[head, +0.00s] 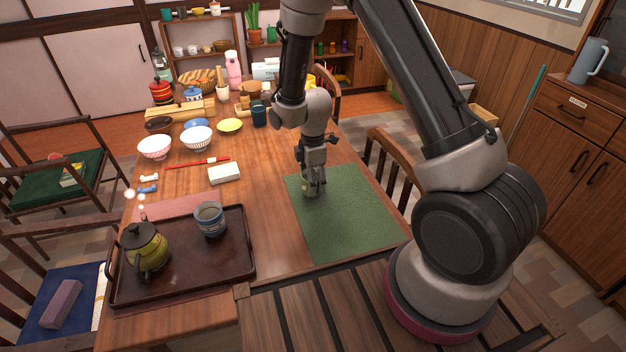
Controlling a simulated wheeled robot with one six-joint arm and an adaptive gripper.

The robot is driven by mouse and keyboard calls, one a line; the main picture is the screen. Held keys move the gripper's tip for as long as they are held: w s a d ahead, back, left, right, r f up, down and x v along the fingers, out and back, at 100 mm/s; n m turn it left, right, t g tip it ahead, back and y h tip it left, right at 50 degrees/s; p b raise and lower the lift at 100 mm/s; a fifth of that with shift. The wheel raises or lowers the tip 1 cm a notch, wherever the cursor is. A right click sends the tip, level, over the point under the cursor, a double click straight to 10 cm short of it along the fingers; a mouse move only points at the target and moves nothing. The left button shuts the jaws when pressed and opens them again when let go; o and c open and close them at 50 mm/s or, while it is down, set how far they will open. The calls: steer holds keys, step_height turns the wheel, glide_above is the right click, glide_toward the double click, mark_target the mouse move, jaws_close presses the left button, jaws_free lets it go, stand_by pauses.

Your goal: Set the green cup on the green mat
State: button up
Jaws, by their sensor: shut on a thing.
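The green mat (345,225) lies flat on the right part of the wooden table. My gripper (313,181) points down over the mat's far left part and is shut on a small, pale greenish cup (311,189), which looks like the green cup. The fingers hide much of the cup. It is upright and low at the mat, close to its left edge; I cannot tell whether its base touches the mat.
A dark tray (185,282) with a yellow-green teapot (145,247) and a blue-grey cup (209,218) stands at front left. The mat's near part is clear.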

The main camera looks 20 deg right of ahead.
steer(key=o, duration=1.1)
steer(key=shift+f, duration=0.1)
steer(key=shift+o, duration=0.2)
step_height(320, 180, up, 12)
steer(key=s+d+r+m+t, duration=0.1)
steer(key=s+d+r+m, duration=0.3)
steer(key=r, duration=0.4)
steer(key=s+d+r+m+t, duration=0.1)
steer(key=s+d+r+m, duration=0.25)
steer(key=r, duration=0.45)
steer(key=s+d+r+m, duration=0.2)
steer(key=s+m, duration=0.1)
steer(key=s, duration=0.3)
steer(key=s+d+r+m+t, duration=0.1)
steer(key=s+d+r+m, duration=0.1)
steer(key=s, duration=0.4)
steer(key=s+d+r+m+t, duration=0.1)
steer(key=s+d+r+m, duration=0.2)
steer(key=s+r+m, duration=0.1)
steer(key=shift+s+m, duration=0.75)
steer(key=shift+s, duration=0.15)
steer(key=shift+d, duration=0.1)
